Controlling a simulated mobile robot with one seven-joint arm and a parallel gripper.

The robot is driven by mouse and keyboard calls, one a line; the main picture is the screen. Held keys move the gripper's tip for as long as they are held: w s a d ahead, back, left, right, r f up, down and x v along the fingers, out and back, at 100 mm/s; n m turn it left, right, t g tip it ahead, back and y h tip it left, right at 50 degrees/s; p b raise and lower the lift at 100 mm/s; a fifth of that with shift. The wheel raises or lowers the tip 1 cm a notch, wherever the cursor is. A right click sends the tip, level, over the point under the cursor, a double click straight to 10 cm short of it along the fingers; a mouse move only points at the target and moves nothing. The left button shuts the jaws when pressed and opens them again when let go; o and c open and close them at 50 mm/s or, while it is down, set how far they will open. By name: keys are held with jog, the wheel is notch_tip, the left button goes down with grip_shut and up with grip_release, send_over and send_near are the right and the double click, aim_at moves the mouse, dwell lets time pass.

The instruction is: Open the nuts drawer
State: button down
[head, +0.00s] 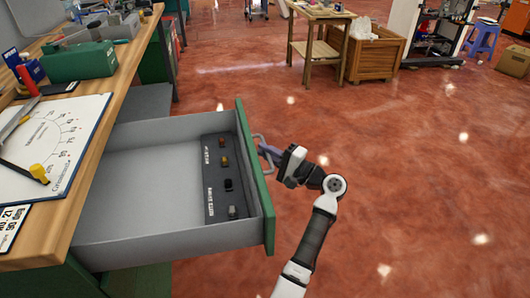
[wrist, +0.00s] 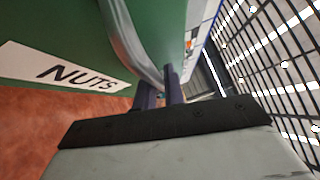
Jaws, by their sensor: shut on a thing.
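The nuts drawer (head: 150,247) is pulled out of the wooden workbench on the left in the head view. It has grey walls and a green front. In the wrist view its green front (wrist: 45,22) carries a white label reading "NUTS" (wrist: 65,72). A metal bow handle (wrist: 128,38) stands out from the front. My gripper (head: 266,152) is at the handle on the drawer's outer side. In the wrist view my gripper (wrist: 160,90) has its two fingers shut around the handle's end. The contact itself is partly hidden in the head view.
A dark strip (head: 214,180) with several small nuts lies inside the drawer. The workbench top (head: 132,72) holds a dial board (head: 75,130) and a green box (head: 80,60). Open red floor (head: 400,180) lies to the right. A wooden crate (head: 375,50) stands farther back.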

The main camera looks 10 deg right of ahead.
jog(key=c, duration=1.5)
grip_release()
jog(key=b+v, duration=0.2)
jog(key=v, duration=1.1)
jog(key=shift+s+d, duration=0.2)
jog(key=shift+s, duration=0.15)
